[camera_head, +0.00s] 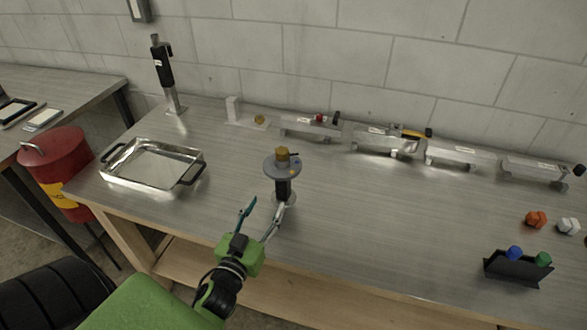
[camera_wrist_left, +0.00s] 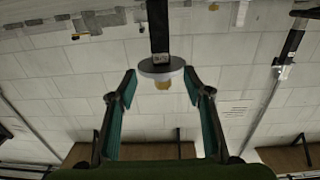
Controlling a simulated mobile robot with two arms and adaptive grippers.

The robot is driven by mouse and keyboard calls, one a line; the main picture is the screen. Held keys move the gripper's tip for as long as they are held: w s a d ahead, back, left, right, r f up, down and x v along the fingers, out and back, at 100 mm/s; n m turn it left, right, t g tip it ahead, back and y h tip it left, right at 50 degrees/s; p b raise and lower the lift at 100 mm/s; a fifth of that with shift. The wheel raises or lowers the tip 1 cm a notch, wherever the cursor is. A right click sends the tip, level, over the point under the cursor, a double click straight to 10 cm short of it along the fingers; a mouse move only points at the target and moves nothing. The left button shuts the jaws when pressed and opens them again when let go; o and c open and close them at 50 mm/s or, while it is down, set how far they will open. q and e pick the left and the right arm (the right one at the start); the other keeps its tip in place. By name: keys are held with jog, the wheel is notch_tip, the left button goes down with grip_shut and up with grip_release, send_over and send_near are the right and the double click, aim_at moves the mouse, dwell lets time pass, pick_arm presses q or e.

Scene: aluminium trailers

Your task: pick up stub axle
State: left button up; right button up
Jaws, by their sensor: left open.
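What looks like the stub axle, a grey disc (camera_head: 281,166) with a brass-coloured tip on top, sits on an upright black stand (camera_head: 283,188) near the middle of the table. My left gripper (camera_head: 267,204) is open, with its fingers pointing towards the stand from the front edge of the table. In the left wrist view, which is upside down, the disc (camera_wrist_left: 161,67) shows between the two spread fingertips of the gripper (camera_wrist_left: 159,74). Nothing is held. I cannot tell from these views whether a finger touches the stand. My right gripper is not in view.
A metal tray (camera_head: 152,140) with black handles stands at the left. A tall black tool (camera_head: 163,72) stands behind it. Several metal rail-like fixtures (camera_head: 460,156) line the back. A black holder (camera_head: 518,268) with blue and green items is at right front. The table middle-right is clear.

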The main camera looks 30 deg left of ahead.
aim_at(278, 179)
pick_arm(q)
jog(key=x, duration=0.2)
jog(key=p+x, duration=0.1)
jog(key=x, duration=0.5)
jog(key=shift+w+r+p, duration=0.2)
jog(key=shift+r+p, duration=0.15)
jog(key=shift+w+a, duration=0.1)
jog(key=shift+w, duration=0.1)
jog(key=shift+w+a+r+p, duration=0.15)
jog(key=shift+w+r+p, duration=0.2)
jog(key=shift+w+p, duration=0.25)
jog(key=x, duration=0.3)
jog(key=shift+w, duration=0.25)
jog(key=shift+w+a+f, duration=0.1)
jog(key=shift+w+f, duration=0.05)
jog(key=shift+w, duration=0.05)
jog(key=shift+s, duration=0.1)
jog(key=shift+c, duration=0.7)
grip_shut()
jog(key=shift+r, duration=0.35)
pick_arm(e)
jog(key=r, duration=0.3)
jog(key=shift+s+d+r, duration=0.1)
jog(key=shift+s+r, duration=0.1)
